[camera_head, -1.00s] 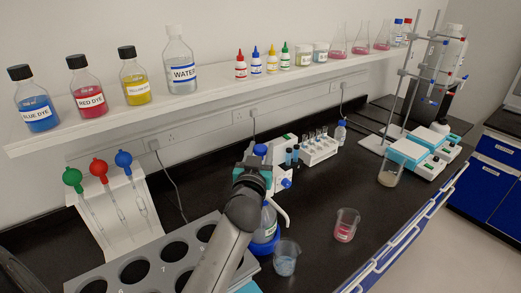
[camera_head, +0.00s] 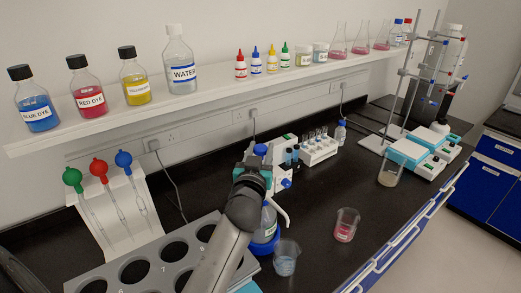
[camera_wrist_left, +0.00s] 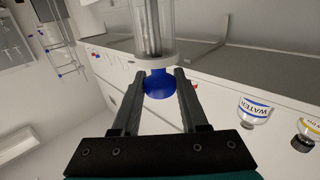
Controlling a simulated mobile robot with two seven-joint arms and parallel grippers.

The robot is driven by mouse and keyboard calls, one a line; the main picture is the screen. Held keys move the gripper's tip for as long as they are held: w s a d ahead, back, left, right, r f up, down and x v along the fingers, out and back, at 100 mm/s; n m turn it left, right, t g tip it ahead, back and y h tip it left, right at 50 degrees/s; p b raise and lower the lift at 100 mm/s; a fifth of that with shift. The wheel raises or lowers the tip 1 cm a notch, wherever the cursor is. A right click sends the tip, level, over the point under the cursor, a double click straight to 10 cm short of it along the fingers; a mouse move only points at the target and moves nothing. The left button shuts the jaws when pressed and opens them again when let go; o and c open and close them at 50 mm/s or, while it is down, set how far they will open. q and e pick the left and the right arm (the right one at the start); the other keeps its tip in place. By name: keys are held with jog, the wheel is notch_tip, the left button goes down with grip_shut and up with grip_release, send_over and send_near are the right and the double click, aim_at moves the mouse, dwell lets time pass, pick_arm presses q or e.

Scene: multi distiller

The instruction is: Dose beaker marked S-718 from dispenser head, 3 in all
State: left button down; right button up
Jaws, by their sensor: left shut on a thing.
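The dispenser is a bottle (camera_head: 265,222) on the bench with a blue base and a white and clear head; my left arm hides part of it. My left gripper (camera_head: 257,160) is over its top, shut on the blue knob (camera_head: 260,150). In the left wrist view the knob (camera_wrist_left: 158,86) sits between the fingers, below a clear cylinder. A beaker with pale blue contents (camera_head: 286,260) stands upright near the dispenser's nozzle. A beaker with red contents (camera_head: 345,227) stands to its right. A beaker with beige contents (camera_head: 390,174) stands farther back. Their markings are too small to read. My right gripper is not in view.
A grey rack with numbered holes (camera_head: 170,255) is at front left, a pipette stand (camera_head: 118,215) behind it. A tube rack (camera_head: 320,150) and a clamp stand with hotplates (camera_head: 408,150) are farther back. A shelf of bottles (camera_head: 200,98) runs above. The bench around the red beaker is clear.

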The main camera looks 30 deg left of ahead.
pick_arm(q)
jog(key=shift+r, duration=0.1)
jog(key=shift+r+p, duration=1)
jog(key=shift+r, duration=0.05)
jog(key=shift+c, duration=2.2)
grip_release()
jog(key=shift+f, duration=0.15)
